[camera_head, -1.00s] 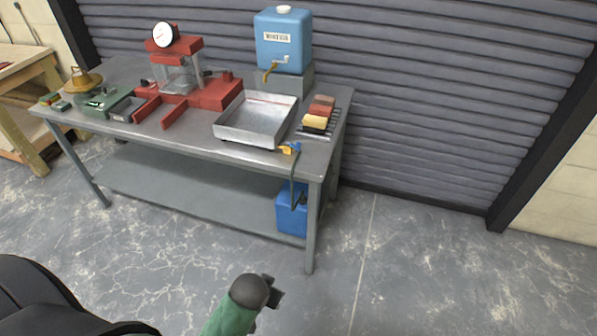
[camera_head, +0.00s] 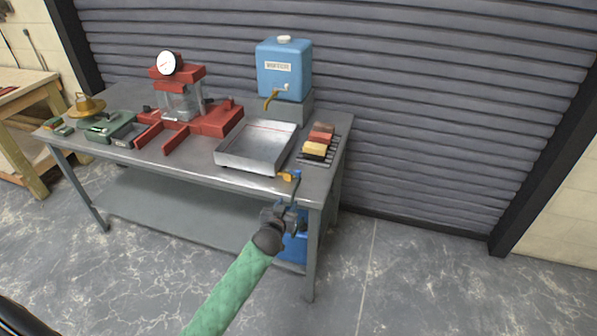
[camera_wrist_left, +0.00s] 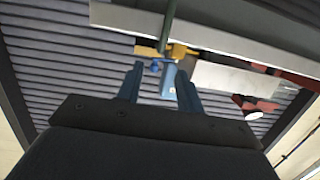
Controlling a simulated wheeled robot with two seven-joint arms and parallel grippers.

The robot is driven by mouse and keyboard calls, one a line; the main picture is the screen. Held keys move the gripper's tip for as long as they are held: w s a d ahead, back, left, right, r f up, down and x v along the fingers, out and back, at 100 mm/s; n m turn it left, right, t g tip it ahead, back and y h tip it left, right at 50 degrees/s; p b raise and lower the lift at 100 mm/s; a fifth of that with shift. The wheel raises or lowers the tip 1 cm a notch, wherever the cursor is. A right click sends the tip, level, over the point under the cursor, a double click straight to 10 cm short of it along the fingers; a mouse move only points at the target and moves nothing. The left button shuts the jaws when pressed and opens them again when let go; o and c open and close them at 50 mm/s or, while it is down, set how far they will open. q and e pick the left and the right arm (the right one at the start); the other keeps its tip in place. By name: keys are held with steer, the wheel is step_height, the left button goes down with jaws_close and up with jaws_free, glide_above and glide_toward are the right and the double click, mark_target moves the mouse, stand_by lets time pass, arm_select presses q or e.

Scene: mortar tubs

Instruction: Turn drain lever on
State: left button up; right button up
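My left gripper (camera_head: 290,211) is just below and in front of the valve, apart from the lever. In the left wrist view its fingers (camera_wrist_left: 160,85) are open with nothing held; the yellow valve (camera_wrist_left: 180,51) and blue lever (camera_wrist_left: 155,67) show just beyond the tips, near the table edge. My right gripper is out of view.
The tray (camera_head: 256,147) stands behind the valve, beside a rack with coloured blocks (camera_head: 318,142). A blue water tank (camera_head: 284,68) stands at the back. A blue container (camera_head: 295,248) below the table is partly hidden by my arm. Floor to the right is clear.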

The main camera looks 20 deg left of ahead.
arm_select(q)
steer(key=t+h, duration=0.2)
glide_toward(298, 172)
steer(key=shift+w+f+m, duration=0.15)
steer(key=shift+w+m, duration=0.05)
steer(key=shift+w, duration=0.4)
steer(key=shift+w+f+m, duration=0.2)
steer(key=shift+w, duration=0.45)
steer(key=shift+w+r+p, duration=0.35)
steer(key=shift+w, duration=0.55)
steer(key=w+p, duration=0.2)
steer(key=w, duration=0.2)
steer(key=shift+w+d, duration=0.1)
steer(key=shift+w, duration=0.2)
steer(key=shift+w+f, duration=0.15)
steer(key=shift+w, duration=0.85)
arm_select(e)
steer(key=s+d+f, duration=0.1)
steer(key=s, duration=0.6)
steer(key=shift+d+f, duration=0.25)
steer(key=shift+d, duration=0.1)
arm_select(q)
steer(key=shift+c, duration=0.3)
steer(key=c, duration=0.7)
jaws_close()
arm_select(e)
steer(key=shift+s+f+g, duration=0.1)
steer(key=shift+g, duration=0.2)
